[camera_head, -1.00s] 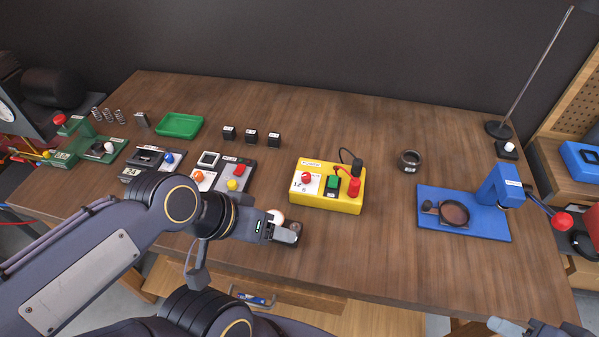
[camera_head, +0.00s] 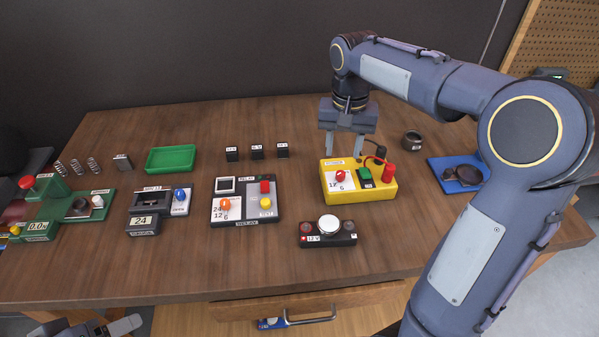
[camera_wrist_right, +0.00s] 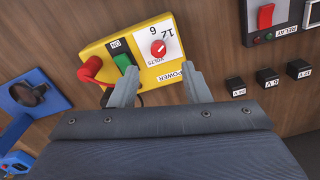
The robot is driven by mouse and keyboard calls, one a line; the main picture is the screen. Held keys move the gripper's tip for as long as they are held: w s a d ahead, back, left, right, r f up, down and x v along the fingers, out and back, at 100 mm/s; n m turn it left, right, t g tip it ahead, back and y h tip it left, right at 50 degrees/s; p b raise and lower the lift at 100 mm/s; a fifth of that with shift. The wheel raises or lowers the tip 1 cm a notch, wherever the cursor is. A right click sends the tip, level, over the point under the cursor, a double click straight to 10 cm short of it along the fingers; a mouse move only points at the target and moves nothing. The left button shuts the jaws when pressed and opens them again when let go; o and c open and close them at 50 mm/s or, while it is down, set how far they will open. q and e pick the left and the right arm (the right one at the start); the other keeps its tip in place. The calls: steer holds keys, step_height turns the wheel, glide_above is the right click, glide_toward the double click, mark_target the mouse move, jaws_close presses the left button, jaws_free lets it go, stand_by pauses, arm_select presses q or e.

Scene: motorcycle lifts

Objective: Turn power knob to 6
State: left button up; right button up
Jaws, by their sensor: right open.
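The yellow power box (camera_head: 380,190) stands right of the table's middle. Its red knob (camera_head: 340,174) sits on a white dial marked 12 and 6; the knob and dial also show in the right wrist view (camera_wrist_right: 158,49). Where the knob points is too small to tell. My right gripper (camera_head: 345,148) is open, fingers down, above and behind the knob. In the wrist view its fingers (camera_wrist_right: 160,87) are spread at the box's POWER-labelled edge, apart from the knob. My left gripper (camera_head: 112,327) is partly cut off at the bottom left edge; its jaws are unclear.
A black 12 V unit with a white disc (camera_head: 328,226) stands in front. The relay box (camera_head: 245,208) is to the left, the blue stand (camera_head: 445,180) to the right.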

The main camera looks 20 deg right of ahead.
mark_target(341, 173)
step_height(341, 173, down, 8)
steer(key=shift+d+r, duration=0.15)
steer(key=shift+r, duration=0.1)
jaws_close()
stand_by(0.3)
